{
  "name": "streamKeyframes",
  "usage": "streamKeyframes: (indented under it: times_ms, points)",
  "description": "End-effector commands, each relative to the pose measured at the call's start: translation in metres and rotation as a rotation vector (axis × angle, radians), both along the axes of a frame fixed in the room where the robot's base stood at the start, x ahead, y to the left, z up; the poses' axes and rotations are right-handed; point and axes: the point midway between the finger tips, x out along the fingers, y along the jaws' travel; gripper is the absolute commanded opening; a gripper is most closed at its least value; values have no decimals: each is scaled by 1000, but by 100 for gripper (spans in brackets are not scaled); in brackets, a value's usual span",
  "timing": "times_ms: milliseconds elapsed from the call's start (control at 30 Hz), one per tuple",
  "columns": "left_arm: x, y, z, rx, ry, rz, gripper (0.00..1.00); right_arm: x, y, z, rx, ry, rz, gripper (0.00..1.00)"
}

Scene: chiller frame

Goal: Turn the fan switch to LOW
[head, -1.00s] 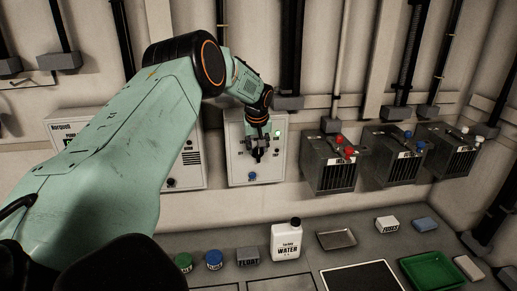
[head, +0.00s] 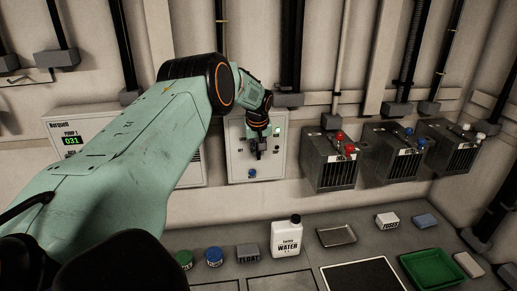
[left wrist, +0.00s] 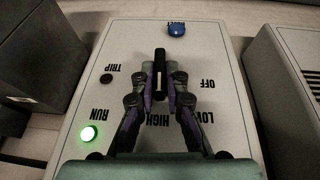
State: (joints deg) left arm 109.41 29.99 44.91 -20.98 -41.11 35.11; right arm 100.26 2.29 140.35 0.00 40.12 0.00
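The fan switch (left wrist: 160,72) is a black bar handle on a pale control box (head: 238,172), with OFF, LOW and HIGH labels beside it in the left wrist view. That view shows the box upside down. The bar stands upright in that picture; which label it points to I cannot tell. My left gripper (left wrist: 160,76) has one finger on each side of the bar, close against it. In the head view my left gripper (head: 257,147) is at the front of the box and hides the switch. My right gripper is not in view.
Grey units (head: 330,172) hang to the right. A water jug (head: 286,238) and a green tray (head: 432,270) stand on the bench below.

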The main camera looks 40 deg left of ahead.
Motion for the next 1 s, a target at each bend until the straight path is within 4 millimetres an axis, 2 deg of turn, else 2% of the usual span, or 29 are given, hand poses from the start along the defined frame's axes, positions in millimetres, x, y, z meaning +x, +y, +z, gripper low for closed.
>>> streamKeyframes:
  times_ms: [933,967,1000]
  points:
    - [-1,2,2,-77,-103,1,0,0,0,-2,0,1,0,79]
    - [-1,2,2,-77,-103,1,13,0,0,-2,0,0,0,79]
    - [-1,2,2,-77,-103,1,16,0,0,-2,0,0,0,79]
